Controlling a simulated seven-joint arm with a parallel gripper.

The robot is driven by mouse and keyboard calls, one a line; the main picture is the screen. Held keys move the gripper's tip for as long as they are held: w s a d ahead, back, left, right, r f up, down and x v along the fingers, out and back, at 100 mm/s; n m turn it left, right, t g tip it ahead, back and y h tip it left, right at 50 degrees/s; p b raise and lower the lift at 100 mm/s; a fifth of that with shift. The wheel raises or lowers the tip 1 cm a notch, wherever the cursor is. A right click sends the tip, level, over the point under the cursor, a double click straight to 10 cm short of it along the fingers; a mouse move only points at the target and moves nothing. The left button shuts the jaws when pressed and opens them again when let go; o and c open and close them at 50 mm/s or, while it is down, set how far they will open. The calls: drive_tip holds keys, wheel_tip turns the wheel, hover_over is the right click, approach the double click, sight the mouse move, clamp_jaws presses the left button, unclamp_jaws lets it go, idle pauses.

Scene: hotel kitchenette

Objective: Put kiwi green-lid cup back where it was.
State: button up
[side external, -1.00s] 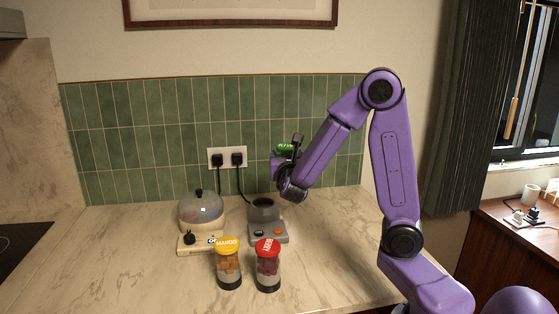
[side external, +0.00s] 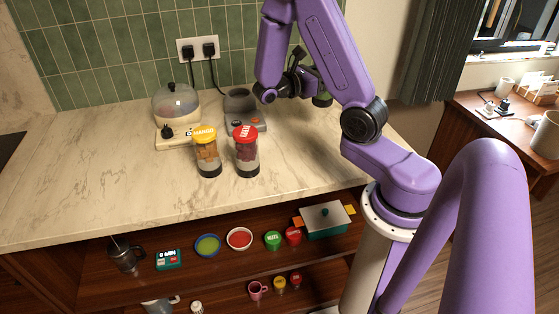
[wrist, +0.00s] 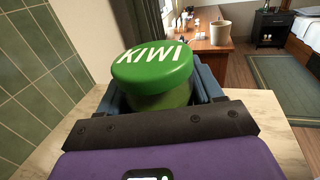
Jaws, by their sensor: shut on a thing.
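The kiwi green-lid cup (wrist: 153,65) is between the jaws of my gripper (wrist: 165,98) in the wrist view, with KIWI in white on its lid. The lid sits above the jaws, and most of the body is hidden. In the side external view, my gripper (side external: 308,86) is over the right end of the counter, beyond the grey appliance base, with the cup (side external: 322,100) partly covered by my arm. I cannot tell whether the cup touches the counter. A yellow-lid mango cup (side external: 208,157) and a red-lid cup (side external: 246,157) stand upright on the counter.
The grey appliance base (side external: 243,124) and a cream appliance with a clear dome (side external: 177,103) stand behind the two cups. The front left counter is clear.

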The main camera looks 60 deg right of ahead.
drive_tip(key=s+a+f+m+g+y, duration=0.3)
drive_tip(key=s+a+m+g+y, duration=0.15)
drive_tip(key=a+m+y, duration=0.5)
drive_tip(key=s+a+f+m+g+y, duration=0.2)
drive_tip(key=s+a+m+g+y, duration=0.4)
drive_tip(key=y, duration=0.7)
drive_tip(key=w+a+r+m+t+y, duration=0.1)
drive_tip(key=w+a+m+t+y, duration=0.45)
drive_tip(key=t, duration=0.45)
drive_tip(key=w+a+r+m+t+y, duration=0.1)
drive_tip(key=w+a+m+t+y, duration=0.1)
drive_tip(key=w+m+t+y, duration=0.55)
drive_tip(key=w+d+m+t+h, duration=0.2)
drive_tip(key=w+m+t+h, duration=0.15)
drive_tip(key=m+t, duration=0.6)
drive_tip(key=shift+n+t+h, duration=0.3)
drive_tip(key=shift+n+t, duration=0.35)
drive_tip(key=shift+n, duration=0.25)
drive_tip(key=shift+s+f, duration=0.2)
drive_tip(key=shift+f, duration=1.45)
drive_tip(key=shift+s+f, duration=0.2)
drive_tip(key=shift+f, duration=1.45)
drive_tip(key=shift+d+f, duration=0.1)
drive_tip(key=o, duration=1.4)
drive_tip(key=shift+o, duration=0.2)
